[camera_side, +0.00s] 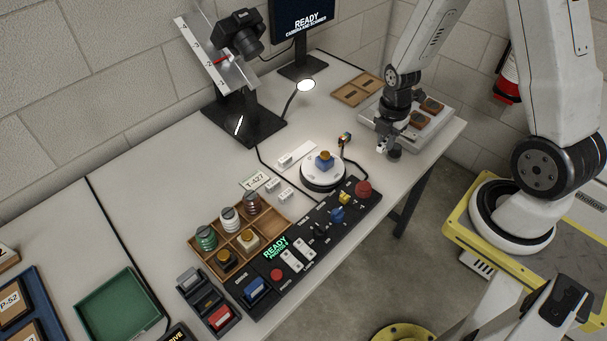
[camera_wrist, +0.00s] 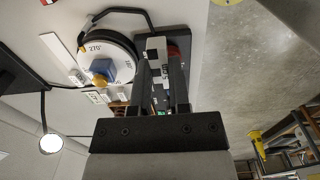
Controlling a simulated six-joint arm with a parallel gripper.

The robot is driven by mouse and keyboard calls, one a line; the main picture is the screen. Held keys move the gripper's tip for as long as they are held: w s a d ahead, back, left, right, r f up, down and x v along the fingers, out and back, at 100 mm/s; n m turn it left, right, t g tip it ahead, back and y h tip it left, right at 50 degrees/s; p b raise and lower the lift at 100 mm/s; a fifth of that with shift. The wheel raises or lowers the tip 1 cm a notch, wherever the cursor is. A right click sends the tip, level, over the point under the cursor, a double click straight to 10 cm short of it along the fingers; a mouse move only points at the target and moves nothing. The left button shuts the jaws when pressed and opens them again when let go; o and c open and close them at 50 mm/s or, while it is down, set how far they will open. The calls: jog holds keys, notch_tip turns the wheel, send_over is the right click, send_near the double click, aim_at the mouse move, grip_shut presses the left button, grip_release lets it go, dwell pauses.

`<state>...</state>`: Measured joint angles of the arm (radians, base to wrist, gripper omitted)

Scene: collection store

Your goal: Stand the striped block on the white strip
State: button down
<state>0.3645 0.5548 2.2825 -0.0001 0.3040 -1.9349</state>
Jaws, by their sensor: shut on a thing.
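My gripper (camera_wrist: 160,70) is shut on the striped block (camera_wrist: 155,47), a small black-and-white piece seen between the fingers in the wrist view. In the side view my gripper (camera_side: 385,143) is over the right part of the table, right of the turntable. The block is too small there to make out its stripes or tilt. The white strip (camera_side: 303,151) lies flat on the table, left of and behind the turntable, apart from my gripper. A small white piece (camera_side: 285,161) is at its left end. The strip also shows at the left of the wrist view (camera_wrist: 57,50).
The white turntable (camera_side: 309,181) bears a blue block with a yellow top (camera_side: 324,162). A small coloured piece on a stalk (camera_side: 345,138) stands between it and my gripper. The control panel (camera_side: 318,232) runs along the front. A tray with brown pieces (camera_side: 447,122) is behind my gripper.

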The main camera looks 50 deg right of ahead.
jog(key=w+a, duration=0.6)
jog(key=w, duration=0.3)
send_over(305, 149)
jog(key=shift+s+f, duration=0.15)
jog(key=shift+f, duration=2.05)
jog(key=shift+s+f, duration=0.1)
jog(key=shift+f, duration=2.1)
jog(key=shift+f, duration=0.1)
jog(key=shift+w+f, duration=0.25)
jog(key=shift+f, duration=1.5)
jog(key=shift+f, duration=0.15)
